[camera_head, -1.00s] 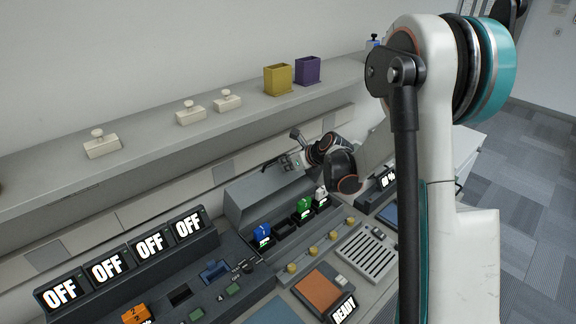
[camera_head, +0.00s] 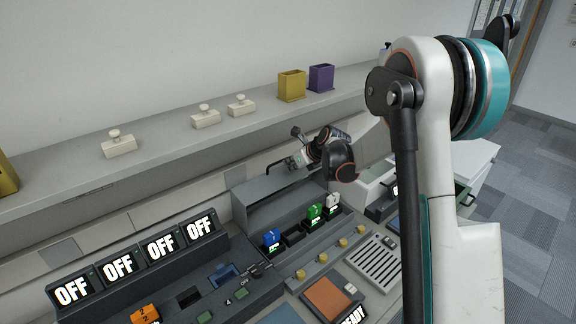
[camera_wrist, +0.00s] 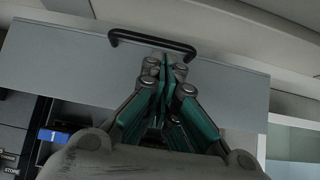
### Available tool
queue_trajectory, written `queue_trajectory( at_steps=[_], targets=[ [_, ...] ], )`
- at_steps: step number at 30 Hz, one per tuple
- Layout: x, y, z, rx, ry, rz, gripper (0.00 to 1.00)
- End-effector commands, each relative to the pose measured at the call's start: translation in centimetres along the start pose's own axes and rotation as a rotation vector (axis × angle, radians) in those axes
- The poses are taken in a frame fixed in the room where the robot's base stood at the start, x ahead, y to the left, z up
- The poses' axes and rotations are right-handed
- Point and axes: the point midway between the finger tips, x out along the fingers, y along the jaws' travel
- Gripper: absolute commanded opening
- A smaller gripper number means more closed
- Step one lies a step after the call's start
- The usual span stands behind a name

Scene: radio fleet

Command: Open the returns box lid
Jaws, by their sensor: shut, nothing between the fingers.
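A grey panel with a black bar handle, which I take to be the returns box lid (camera_head: 262,188), stands behind the row of slots in the head view. The panel (camera_wrist: 60,62) fills much of the wrist view, with the handle (camera_wrist: 150,42) along its upper edge. My gripper (camera_wrist: 165,72) is shut and empty, its fingertips just below the handle in that picture. I cannot tell whether they touch the panel. In the head view my gripper (camera_head: 298,150) is small, close to the handle (camera_head: 281,163). The panel's exact tilt is unclear.
Blue (camera_head: 271,238), green (camera_head: 314,212) and white (camera_head: 333,201) tagged items sit in slots in front of the panel. A shelf behind holds a yellow cup (camera_head: 291,86), a purple cup (camera_head: 321,78) and pale knobbed blocks (camera_head: 119,145). OFF displays (camera_head: 120,265) stand at left.

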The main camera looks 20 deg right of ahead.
Motion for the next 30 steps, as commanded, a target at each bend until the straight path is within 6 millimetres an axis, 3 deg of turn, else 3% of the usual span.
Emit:
queue_trajectory(
  at_steps=[3, 9, 15, 26, 30],
  targets=[
    [-1.4, -0.8, -1.0, 0.001, -0.001, 0.000, 0.00],
    [-6.1, -0.7, 0.1, 0.000, 0.000, 0.001, 0.00],
    [-9.4, -0.6, 0.5, -0.002, -0.001, 0.001, 0.00],
    [-11.2, -0.4, 0.7, -0.015, 0.001, 0.003, 0.00],
    [-12.2, 1.6, 0.4, -0.136, 0.015, 0.009, 0.00]
  ],
)
